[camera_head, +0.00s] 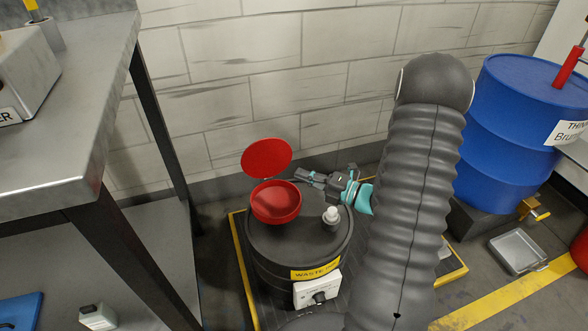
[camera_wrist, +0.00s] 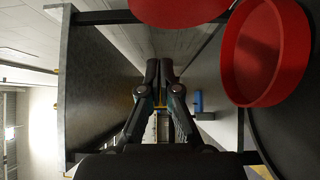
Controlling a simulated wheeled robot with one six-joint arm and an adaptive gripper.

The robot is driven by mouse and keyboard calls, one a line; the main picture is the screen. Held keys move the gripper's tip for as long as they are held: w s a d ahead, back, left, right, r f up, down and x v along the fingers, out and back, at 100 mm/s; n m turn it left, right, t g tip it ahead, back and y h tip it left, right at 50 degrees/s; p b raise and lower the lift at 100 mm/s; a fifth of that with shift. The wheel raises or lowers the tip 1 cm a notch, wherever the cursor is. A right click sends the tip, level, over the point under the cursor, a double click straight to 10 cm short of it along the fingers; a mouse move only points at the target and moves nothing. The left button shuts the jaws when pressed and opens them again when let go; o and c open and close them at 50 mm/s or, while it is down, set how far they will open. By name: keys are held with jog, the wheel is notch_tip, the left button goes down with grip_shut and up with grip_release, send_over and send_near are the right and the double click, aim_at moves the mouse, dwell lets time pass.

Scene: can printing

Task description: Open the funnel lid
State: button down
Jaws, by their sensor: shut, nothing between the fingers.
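The red funnel (camera_head: 276,203) sits on top of the black waste drum (camera_head: 262,252). Its round red lid (camera_head: 266,157) stands raised and tilted back behind the funnel, leaving the bowl uncovered. In the wrist view the open funnel bowl (camera_wrist: 265,50) is at the right and part of the lid (camera_wrist: 178,10) is at the top edge. My gripper (camera_head: 300,176) is shut and empty, just right of the lid and the funnel's back rim. Its closed fingertips (camera_wrist: 158,72) show in the middle of the wrist view, apart from the bowl.
A grey metal table (camera_head: 75,105) stands at the left. A blue drum (camera_head: 515,125) stands at the right, with a metal tray (camera_head: 518,250) on the floor before it. A white-capped fitting (camera_head: 331,215) rises from the waste drum's top. A block wall is close behind.

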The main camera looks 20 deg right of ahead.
aim_at(269, 150)
jog(key=x, duration=0.3)
jog(key=w+d+x, duration=0.1)
jog(key=x, duration=0.6)
jog(key=shift+w+r, duration=0.1)
jog(key=shift+w, duration=0.85)
jog(key=shift+r, duration=0.1)
jog(key=shift+w+r+p, duration=0.25)
jog(key=shift+w+p, duration=0.3)
jog(key=shift+p, duration=0.35)
jog(key=shift+w+p, duration=0.4)
jog(key=shift+w, duration=0.25)
jog(key=shift+f, duration=0.1)
